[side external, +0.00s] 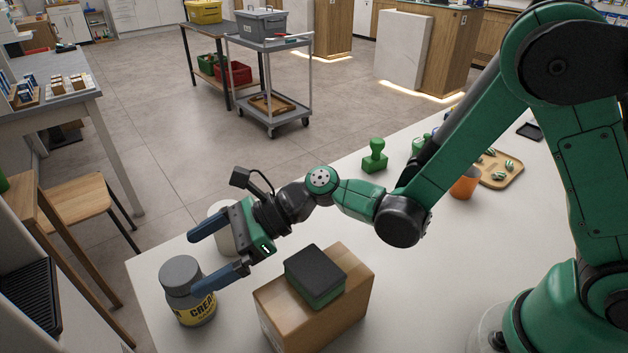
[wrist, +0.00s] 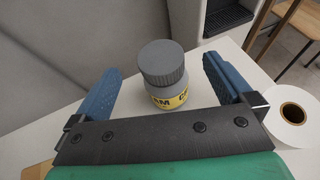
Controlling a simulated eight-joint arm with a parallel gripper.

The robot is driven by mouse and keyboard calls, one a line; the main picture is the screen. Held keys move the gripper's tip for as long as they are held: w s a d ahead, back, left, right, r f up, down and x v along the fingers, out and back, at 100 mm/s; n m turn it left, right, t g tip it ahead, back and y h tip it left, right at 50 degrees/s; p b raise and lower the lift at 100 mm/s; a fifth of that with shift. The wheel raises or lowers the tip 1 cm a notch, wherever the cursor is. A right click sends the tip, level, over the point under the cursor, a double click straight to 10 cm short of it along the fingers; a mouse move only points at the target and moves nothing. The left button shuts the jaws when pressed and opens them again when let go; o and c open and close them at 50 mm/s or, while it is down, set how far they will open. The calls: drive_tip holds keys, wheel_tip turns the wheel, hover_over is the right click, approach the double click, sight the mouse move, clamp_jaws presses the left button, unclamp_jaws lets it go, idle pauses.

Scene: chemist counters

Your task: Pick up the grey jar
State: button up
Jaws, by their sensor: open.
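The grey jar (side external: 187,291) stands upright on the white counter near its left corner. It has a ribbed grey lid and a yellow label with dark letters. In the wrist view the jar (wrist: 164,76) stands between and beyond the two blue fingers. My gripper (side external: 199,257) is open and empty. In the side view its near finger overlaps the jar's right side, and its far finger is behind and above the lid. I cannot tell whether a finger touches the jar. The gripper shows in the wrist view too (wrist: 163,80).
A cardboard box (side external: 317,298) with a black-topped green block (side external: 315,277) stands right of the gripper. A white paper roll (side external: 223,225) stands behind the gripper, at right in the wrist view (wrist: 290,113). A green stamp-like object (side external: 375,156) and orange cup (side external: 465,183) stand farther back.

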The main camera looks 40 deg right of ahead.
sight(183, 269)
drive_tip(key=x, duration=0.4)
drive_tip(key=shift+a, duration=0.15)
clamp_jaws()
